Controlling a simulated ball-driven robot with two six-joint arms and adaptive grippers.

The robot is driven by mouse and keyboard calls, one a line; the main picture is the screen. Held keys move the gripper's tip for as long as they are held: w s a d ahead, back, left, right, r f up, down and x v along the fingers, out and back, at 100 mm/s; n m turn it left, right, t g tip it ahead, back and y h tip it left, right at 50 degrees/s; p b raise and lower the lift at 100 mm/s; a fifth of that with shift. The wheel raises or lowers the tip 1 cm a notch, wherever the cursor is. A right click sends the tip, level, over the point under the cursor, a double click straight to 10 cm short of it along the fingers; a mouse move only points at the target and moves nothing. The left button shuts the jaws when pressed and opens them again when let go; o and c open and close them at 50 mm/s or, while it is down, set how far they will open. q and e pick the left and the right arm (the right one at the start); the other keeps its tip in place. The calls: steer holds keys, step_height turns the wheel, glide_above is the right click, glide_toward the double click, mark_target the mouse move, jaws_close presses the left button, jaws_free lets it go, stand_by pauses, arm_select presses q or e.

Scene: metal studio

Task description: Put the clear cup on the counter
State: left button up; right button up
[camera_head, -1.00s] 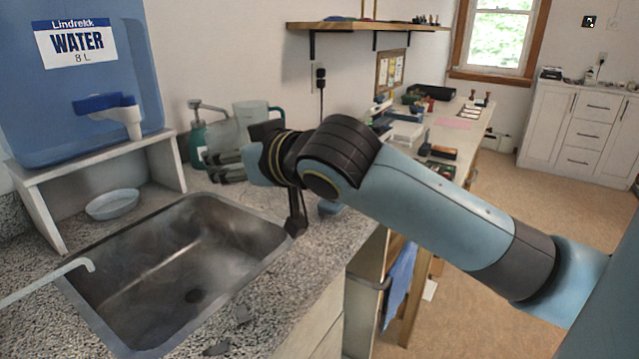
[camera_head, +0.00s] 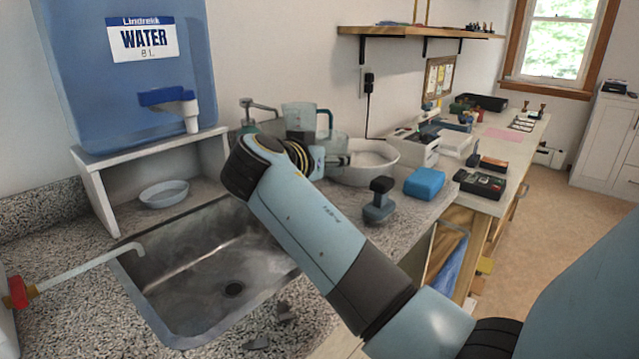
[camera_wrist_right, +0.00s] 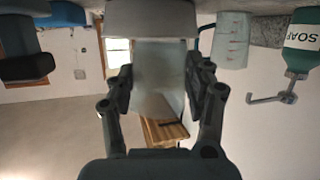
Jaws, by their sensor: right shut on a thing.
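The clear cup (camera_wrist_right: 158,78) is a pale, see-through vessel between the two fingers of my right gripper (camera_wrist_right: 158,98) in the right wrist view, which is upside down. The gripper is shut on it. In the head view my right gripper (camera_head: 336,162) is at the back of the counter (camera_head: 395,225), beside the white basin, and partly hidden by my own wrist. A little of the cup (camera_head: 337,143) shows above the fingers there. I cannot tell whether the cup touches the counter. My left gripper is in neither view now.
A measuring jug (camera_head: 298,117) and a green soap bottle (camera_head: 248,127) stand behind my wrist. A white basin (camera_head: 378,172), a dark-handled object (camera_head: 379,205) and a blue block (camera_head: 424,182) stand to the right. The sink (camera_head: 200,270) lies left of my arm. The front counter strip is partly clear.

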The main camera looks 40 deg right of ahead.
steer(key=shift+w+a+f, duration=0.45)
steer(key=shift+w+f, duration=0.15)
steer(key=shift+w, duration=0.2)
steer(key=shift+f, duration=2)
steer(key=shift+f, duration=0.15)
steer(key=o, duration=1.2)
steer(key=shift+c, duration=0.2)
steer(key=shift+r, duration=0.2)
